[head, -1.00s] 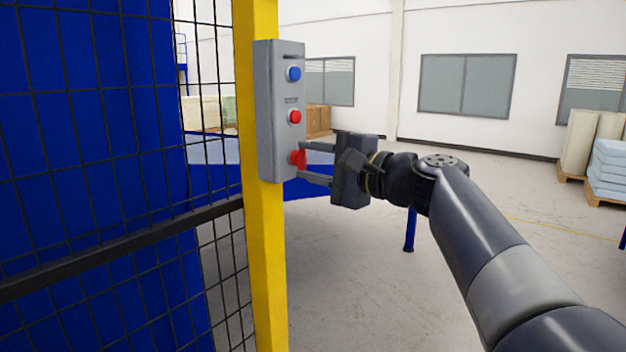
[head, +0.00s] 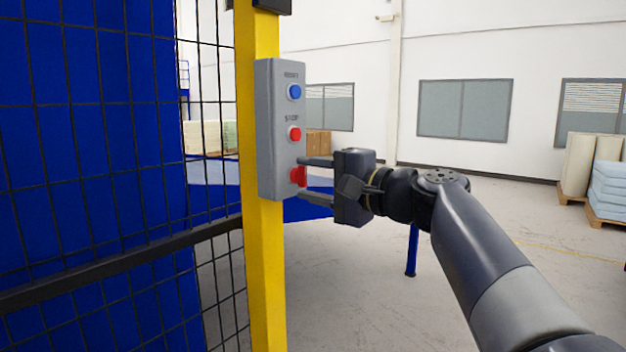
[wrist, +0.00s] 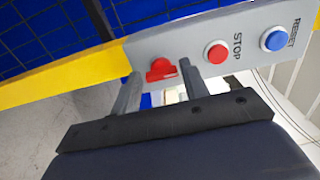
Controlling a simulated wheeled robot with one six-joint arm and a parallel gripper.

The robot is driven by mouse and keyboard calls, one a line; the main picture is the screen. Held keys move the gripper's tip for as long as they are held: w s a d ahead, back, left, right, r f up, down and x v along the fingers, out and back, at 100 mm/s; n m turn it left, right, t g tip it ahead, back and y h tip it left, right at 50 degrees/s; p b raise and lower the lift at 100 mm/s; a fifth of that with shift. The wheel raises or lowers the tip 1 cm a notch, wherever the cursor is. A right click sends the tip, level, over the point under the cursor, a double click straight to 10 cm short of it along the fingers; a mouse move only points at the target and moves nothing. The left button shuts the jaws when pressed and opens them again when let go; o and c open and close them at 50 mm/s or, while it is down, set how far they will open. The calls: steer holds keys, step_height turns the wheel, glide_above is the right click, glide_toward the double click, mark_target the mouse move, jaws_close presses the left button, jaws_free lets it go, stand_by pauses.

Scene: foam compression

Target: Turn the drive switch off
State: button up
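The drive switch (head: 297,176) is a red turn knob at the bottom of a grey control box (head: 282,130) on a yellow post. It also shows in the wrist view (wrist: 161,69), with a raised grip across it. My gripper (head: 305,178) is open at the box face. One finger is above the switch and one below it in the head view. In the wrist view the fingertips lie on either side of the switch, with visible gaps. Whether either finger touches the box cannot be told.
A red STOP button (head: 294,133) and a blue RESET button (head: 294,92) sit above the switch. A yellow post (head: 262,300) bears the box. Black mesh fencing (head: 110,262) stands to the left.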

steer(key=shift+o, duration=1.4)
steer(key=v, duration=1)
steer(key=shift+s+d, duration=0.3)
steer(key=x, duration=1)
steer(key=shift+w+a+r, duration=0.1)
steer(key=shift+w+a, duration=0.2)
